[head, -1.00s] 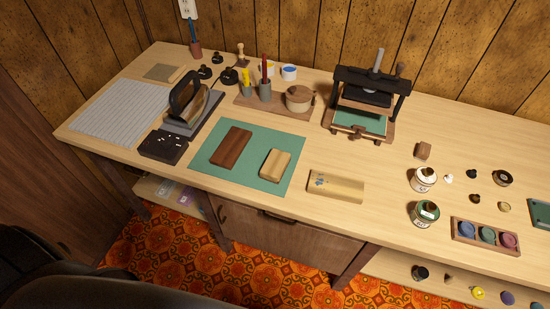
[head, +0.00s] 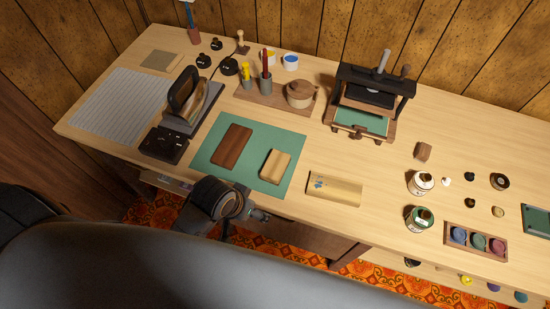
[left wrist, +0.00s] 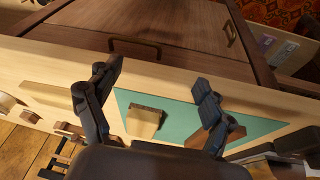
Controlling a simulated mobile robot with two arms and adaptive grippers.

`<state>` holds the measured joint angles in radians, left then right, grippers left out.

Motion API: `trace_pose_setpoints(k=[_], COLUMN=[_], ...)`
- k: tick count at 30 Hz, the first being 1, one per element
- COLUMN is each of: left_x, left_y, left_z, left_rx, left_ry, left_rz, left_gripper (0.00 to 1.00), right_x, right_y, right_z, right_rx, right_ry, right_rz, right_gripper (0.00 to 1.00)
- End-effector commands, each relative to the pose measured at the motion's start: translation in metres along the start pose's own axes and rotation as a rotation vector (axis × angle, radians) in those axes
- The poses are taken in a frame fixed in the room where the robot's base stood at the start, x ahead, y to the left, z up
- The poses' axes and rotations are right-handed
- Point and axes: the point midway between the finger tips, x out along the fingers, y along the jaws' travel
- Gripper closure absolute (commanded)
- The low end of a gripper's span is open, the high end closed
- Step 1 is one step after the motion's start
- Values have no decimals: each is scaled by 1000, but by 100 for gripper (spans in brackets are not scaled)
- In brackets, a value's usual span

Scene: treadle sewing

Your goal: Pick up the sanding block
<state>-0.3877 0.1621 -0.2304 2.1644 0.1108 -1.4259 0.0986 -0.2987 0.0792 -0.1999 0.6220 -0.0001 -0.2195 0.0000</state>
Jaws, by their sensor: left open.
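A tan block with rounded edges, which looks like the sanding block (head: 275,166), lies on the green mat (head: 215,178). A dark brown block (head: 232,146) lies left of it on the mat. My left gripper (head: 260,215) is at the table's front edge, just in front of the tan block and apart from it. In the left wrist view my left gripper (left wrist: 157,77) is open and empty, and the tan block (left wrist: 143,121) shows between its fingers. The dark block is partly hidden there by one finger. My right gripper is not in view.
A patterned pale wooden block (head: 334,189) lies right of the mat. An iron (head: 186,94) on its stand is to the left, a tool tray (head: 250,100) and a press (head: 370,100) behind. Cans and a paint tray (head: 475,242) stand at the right.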

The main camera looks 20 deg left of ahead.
Motion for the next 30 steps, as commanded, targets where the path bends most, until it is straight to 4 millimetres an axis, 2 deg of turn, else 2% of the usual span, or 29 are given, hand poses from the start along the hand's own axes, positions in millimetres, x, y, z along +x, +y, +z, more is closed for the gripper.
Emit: trace_pose_setpoints(k=[1, 12, 16, 19, 22, 30], left_x=[0, -17, -29, -40, -52, -86], left_y=[6, 63, 74, 72, 62, 19], left_z=[-14, -95, -120, -137, -153, -183], left_rx=[6, 48, 65, 67, 54, -43], left_ry=[11, -11, -63, -116, -173, -286], left_rz=[19, 168, 180, 158, 111, -50], left_gripper=[19, 19, 19, 19, 19, 19], right_x=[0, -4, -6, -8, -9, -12], right_y=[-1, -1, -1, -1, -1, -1], right_z=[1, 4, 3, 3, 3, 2], right_rx=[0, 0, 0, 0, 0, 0], right_ry=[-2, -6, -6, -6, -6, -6], right_rz=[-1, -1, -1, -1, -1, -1], right_gripper=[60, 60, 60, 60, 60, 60])
